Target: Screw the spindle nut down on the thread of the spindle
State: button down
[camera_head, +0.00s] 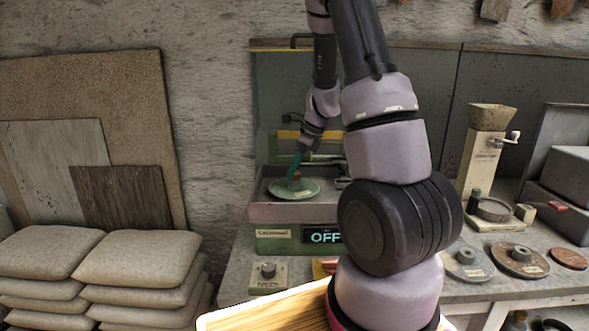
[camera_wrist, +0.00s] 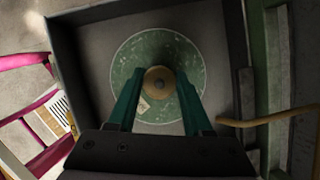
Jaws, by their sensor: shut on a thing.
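The spindle nut (camera_wrist: 160,83) is a round, brass-coloured piece with a dark centre, seen from above in the wrist view. It sits at the middle of a green disc (camera_wrist: 190,62). My gripper (camera_wrist: 160,76) points down and its two teal fingers are shut on the nut, one on each side. In the head view my gripper (camera_head: 296,168) reaches down to the green disc (camera_head: 312,187) in the machine. The spindle and its thread are hidden under the nut, so I cannot tell how far down it is.
The disc lies in a grey, walled tray (camera_head: 265,212) of a green machine whose display (camera_head: 324,235) reads OFF. A control box (camera_head: 268,275) stands in front. Several discs (camera_head: 520,261) and a hopper device (camera_head: 486,150) are at right. Stacked sacks (camera_head: 135,258) are at left.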

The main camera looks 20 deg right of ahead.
jog(key=m, duration=0.2)
jog(key=m+t+h, duration=0.1)
jog(key=m, duration=0.1)
jog(key=shift+a+m+h, duration=0.15)
jog(key=shift+m+h, duration=0.15)
jog(key=shift+m, duration=0.1)
jog(key=m, duration=0.2)
jog(key=m+h, duration=0.1)
jog(key=m, duration=0.1)
jog(key=shift+t+h, duration=0.3)
jog(key=shift+t, duration=0.1)
jog(key=m+h, duration=0.1)
jog(key=m, duration=0.3)
jog(key=shift+f+m+h, duration=0.1)
jog(key=shift+m+h, duration=0.2)
jog(key=shift+h, duration=0.1)
jog(key=m, duration=0.1)
jog(key=m+h, duration=0.1)
jog(key=m, duration=0.1)
jog(key=shift+d+m+g, duration=0.2)
jog(key=shift+m+g, duration=0.1)
jog(key=shift+g, duration=0.1)
jog(key=shift+c, duration=1.2)
grip_release()
jog(key=shift+c, duration=1.4)
